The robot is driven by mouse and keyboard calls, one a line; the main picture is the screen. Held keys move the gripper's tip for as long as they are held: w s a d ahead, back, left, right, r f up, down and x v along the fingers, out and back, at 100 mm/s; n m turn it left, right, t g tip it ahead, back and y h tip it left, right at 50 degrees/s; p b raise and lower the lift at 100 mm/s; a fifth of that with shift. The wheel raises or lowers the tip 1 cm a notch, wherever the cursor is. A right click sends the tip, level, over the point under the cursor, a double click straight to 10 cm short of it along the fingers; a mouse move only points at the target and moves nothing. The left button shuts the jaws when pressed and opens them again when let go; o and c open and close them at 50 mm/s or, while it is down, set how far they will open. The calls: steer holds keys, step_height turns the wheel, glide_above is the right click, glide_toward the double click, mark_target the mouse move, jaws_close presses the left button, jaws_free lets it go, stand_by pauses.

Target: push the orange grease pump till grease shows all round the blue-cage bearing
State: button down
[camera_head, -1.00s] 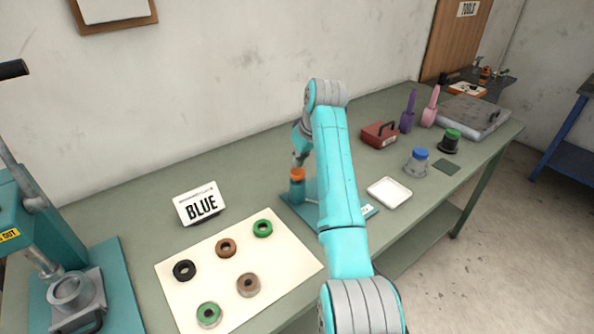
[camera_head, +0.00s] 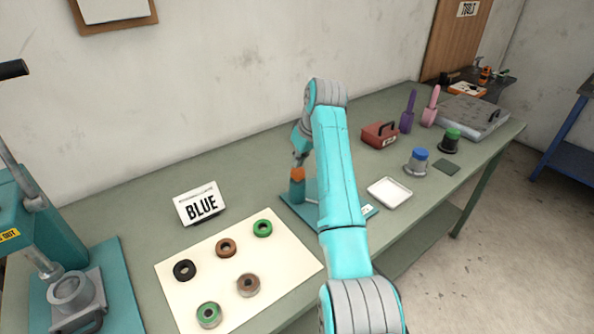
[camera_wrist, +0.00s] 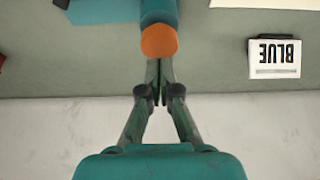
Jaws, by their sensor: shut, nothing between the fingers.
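The orange grease pump (camera_head: 297,174) is the cap on a short teal post, on a teal base plate (camera_head: 312,190) in mid-bench. In the wrist view the orange cap (camera_wrist: 159,41) is round and lies just beyond my fingertips. My gripper (camera_wrist: 157,82) is shut and empty, with its tips at the cap's edge. In the head view my gripper (camera_head: 299,159) points down at the cap. I cannot tell whether it presses on it. My arm hides much of the base plate. I see no blue-cage bearing and no grease.
A cream mat (camera_head: 190,262) holds several bearings with black, brown and green parts. A BLUE sign (camera_head: 201,204) stands behind it. A white tray (camera_head: 389,193), a blue-topped pot (camera_head: 417,161) and a red box (camera_head: 380,134) are right of my arm. A teal press (camera_head: 40,230) stands far left.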

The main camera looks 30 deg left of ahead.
mark_target(298, 171)
steer(key=shift+f, duration=0.15)
steer(key=shift+f, duration=1.45)
steer(key=shift+r, duration=0.1)
step_height(298, 171, up, 9)
steer(key=shift+f, duration=0.2)
stand_by(0.4)
